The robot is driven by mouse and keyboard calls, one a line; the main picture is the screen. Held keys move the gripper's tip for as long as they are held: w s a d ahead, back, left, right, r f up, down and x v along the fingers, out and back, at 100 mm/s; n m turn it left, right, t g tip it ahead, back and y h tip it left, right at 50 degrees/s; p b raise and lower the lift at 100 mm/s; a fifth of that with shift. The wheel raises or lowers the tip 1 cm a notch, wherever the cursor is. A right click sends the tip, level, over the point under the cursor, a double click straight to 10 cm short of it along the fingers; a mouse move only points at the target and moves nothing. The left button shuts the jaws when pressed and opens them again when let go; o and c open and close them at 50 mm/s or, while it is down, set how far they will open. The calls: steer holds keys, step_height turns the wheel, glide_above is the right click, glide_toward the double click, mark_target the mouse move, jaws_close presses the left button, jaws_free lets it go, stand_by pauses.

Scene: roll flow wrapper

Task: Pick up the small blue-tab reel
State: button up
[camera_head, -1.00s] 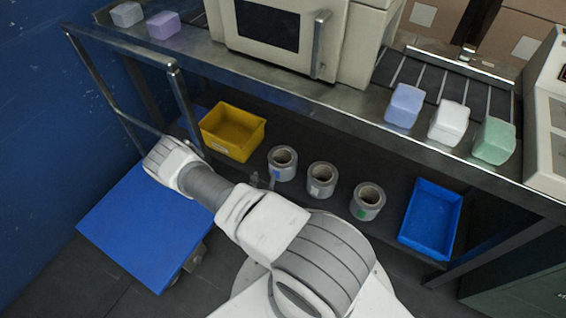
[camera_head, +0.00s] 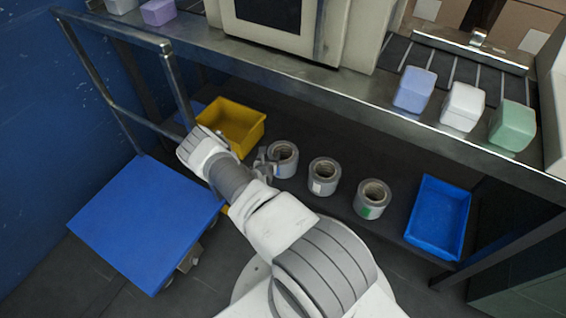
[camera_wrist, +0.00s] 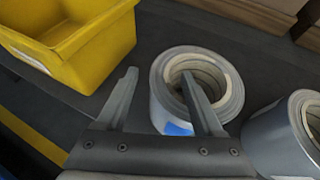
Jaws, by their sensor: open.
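The blue-tab reel (camera_head: 283,159) is a grey roll standing on end on the lower shelf, leftmost of three reels. In the wrist view the same reel (camera_wrist: 158,105) shows its open core upward and a blue tab low on its near side. My gripper (camera_head: 262,163) is at the reel's left side in the head view. In the wrist view my gripper (camera_wrist: 161,76) is open; its right finger overlaps the reel's core and wall, and its left finger is over bare shelf left of the reel. I cannot tell whether either finger touches it.
A white-tab reel (camera_head: 324,176) and a green-tab reel (camera_head: 373,199) stand to the right. A yellow bin (camera_head: 233,125) is close on the left, a blue tray (camera_head: 439,217) far right. The upper counter (camera_head: 345,92) overhangs behind. A blue cart (camera_head: 147,222) stands at left.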

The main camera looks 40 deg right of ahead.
steer(key=shift+w+d+f, duration=0.2)
steer(key=c, duration=1)
jaws_close()
steer(key=shift+s+a+f, duration=0.1)
steer(key=shift+s+f, duration=0.1)
steer(key=shift+r, duration=0.1)
